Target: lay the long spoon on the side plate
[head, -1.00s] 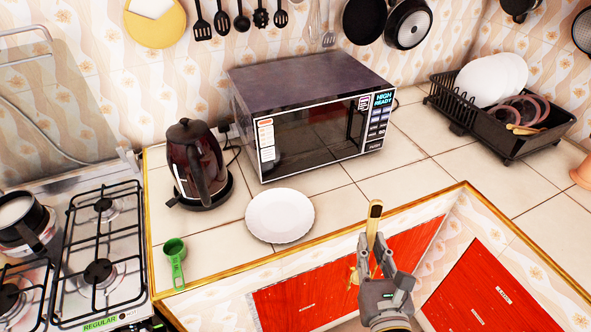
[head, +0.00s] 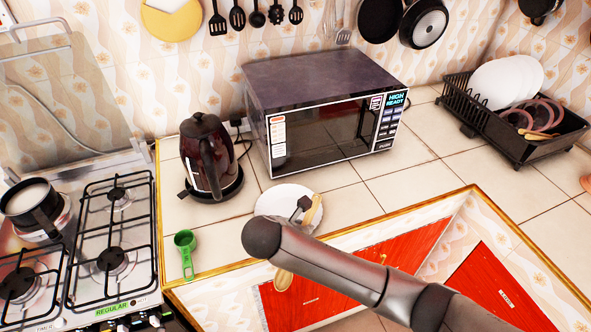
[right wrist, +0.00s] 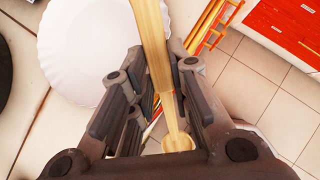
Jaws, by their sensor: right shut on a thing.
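The long spoon (head: 315,211) is light wood. My right gripper (right wrist: 154,78) is shut on it, and in the right wrist view the spoon (right wrist: 152,40) runs between the fingers with its round end (right wrist: 178,142) toward the palm. The white side plate (head: 272,198) lies on the counter in front of the microwave; it also shows in the right wrist view (right wrist: 75,45). In the head view the spoon overlaps the plate's right part; whether it touches cannot be told. My right arm hides the plate's front and most of the gripper. My left gripper is out of view.
A dark kettle (head: 206,160) stands behind and left of the plate, and the microwave (head: 320,118) behind it. A green measuring cup (head: 185,248) lies to the left near the stove (head: 110,240). The counter right of the plate is clear up to the dish rack (head: 520,140).

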